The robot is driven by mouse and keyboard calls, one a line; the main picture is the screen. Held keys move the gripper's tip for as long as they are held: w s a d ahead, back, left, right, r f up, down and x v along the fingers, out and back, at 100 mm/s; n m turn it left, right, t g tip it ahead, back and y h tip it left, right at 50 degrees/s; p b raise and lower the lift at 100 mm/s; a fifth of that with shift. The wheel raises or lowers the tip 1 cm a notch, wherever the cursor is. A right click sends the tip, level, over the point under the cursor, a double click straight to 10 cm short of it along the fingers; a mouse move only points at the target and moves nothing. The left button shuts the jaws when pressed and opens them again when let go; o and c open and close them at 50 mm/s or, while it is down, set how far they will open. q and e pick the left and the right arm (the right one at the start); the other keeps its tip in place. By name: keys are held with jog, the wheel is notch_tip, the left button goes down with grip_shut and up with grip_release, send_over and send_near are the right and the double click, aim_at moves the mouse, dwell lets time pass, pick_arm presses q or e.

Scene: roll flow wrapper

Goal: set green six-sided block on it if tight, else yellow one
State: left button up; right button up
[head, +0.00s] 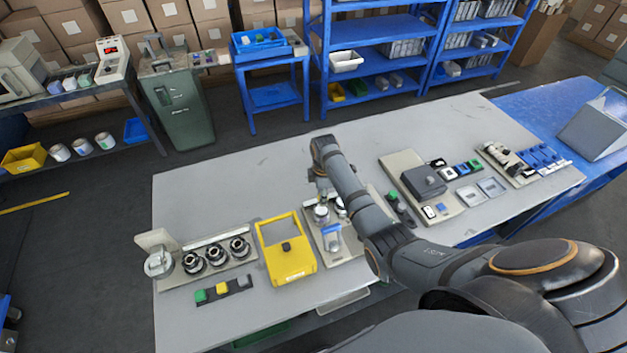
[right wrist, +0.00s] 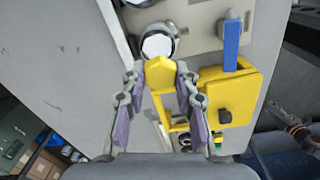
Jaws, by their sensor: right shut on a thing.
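A yellow six-sided block (right wrist: 160,73) is between the fingertips of my right gripper (right wrist: 160,85), which is shut on it. In the head view this gripper (head: 321,196) is small and partly hidden by my own arm, above a plate with round metal parts. A white-faced round part (right wrist: 158,44) with a dark rim lies just beyond the block in the wrist view; I cannot tell if they touch.
A yellow frame (head: 289,262) with a black knob stands left of the plate, near a blue upright piece (head: 332,231). Several dark rollers (head: 216,256) and a green-and-yellow button strip (head: 223,288) are farther left. The table's far left area (head: 230,185) is clear.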

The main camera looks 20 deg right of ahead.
jog(key=shift+w, duration=0.45)
jog(key=shift+w+f, duration=0.15)
jog(key=shift+w, duration=0.05)
jog(key=shift+s, duration=0.7)
jog(key=shift+f+b, duration=0.3)
jog(key=shift+b, duration=0.1)
jog(key=f+b, duration=0.2)
jog(key=f, duration=0.1)
jog(key=f+b, duration=0.1)
jog(key=shift+w+f, duration=0.2)
jog(key=shift+w, duration=0.1)
jog(key=shift+f+b, duration=0.2)
jog(key=shift+b, duration=0.15)
jog(key=shift+s+f, duration=0.1)
jog(key=shift+f, duration=0.3)
pick_arm(q)
jog(key=f, duration=0.1)
jog(key=s+f, duration=0.1)
jog(key=f, duration=0.3)
jog(key=shift+s, duration=0.25)
pick_arm(e)
jog(key=o, duration=1)
